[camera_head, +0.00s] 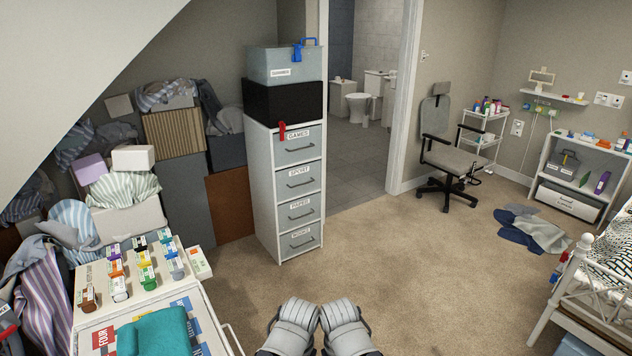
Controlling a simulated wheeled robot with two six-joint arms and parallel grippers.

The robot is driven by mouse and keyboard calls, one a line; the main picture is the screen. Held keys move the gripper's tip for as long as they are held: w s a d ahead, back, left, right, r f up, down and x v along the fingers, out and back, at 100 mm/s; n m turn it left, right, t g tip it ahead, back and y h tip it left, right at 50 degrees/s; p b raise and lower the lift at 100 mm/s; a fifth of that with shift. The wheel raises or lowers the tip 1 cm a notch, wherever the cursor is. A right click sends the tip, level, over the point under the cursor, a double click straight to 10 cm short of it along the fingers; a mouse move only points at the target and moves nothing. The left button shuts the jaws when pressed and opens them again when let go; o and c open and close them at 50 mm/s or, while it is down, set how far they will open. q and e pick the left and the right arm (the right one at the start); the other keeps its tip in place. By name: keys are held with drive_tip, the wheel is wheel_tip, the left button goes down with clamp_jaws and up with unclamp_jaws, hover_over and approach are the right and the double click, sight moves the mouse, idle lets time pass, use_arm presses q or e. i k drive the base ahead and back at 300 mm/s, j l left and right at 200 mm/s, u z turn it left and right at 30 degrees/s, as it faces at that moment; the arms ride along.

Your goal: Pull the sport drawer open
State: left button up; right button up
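A tall white cabinet (261,195) stands left of the doorway with a column of grey labelled drawers. The sport drawer (301,184) is the second from the top, under the games drawer (297,151), and it is shut flush with the cabinet front. It has a dark bar handle and a label above it. Two grey rounded parts of my own arms show at the bottom middle, well in front of the cabinet and apart from it. No gripper fingers show.
A grey box (285,66) on a black box (283,101) tops the cabinet. A red tag (282,131) hangs at its upper edge. Carpet (400,250) before the cabinet is clear.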

sight(298, 182)
drive_tip(key=i+l, duration=0.3)
drive_tip(key=l, duration=0.15)
drive_tip(key=i+l, duration=0.25)
drive_tip(key=l, duration=0.15)
drive_tip(key=i+l, duration=0.3)
drive_tip(key=l, duration=0.15)
drive_tip(key=i+l, duration=0.45)
drive_tip(key=i, duration=0.35)
drive_tip(key=i+l, duration=0.15)
drive_tip(key=i, duration=0.35)
drive_tip(key=i+j, duration=0.4)
drive_tip(key=j, duration=0.15)
drive_tip(key=i+j, duration=0.45)
drive_tip(key=j, duration=0.1)
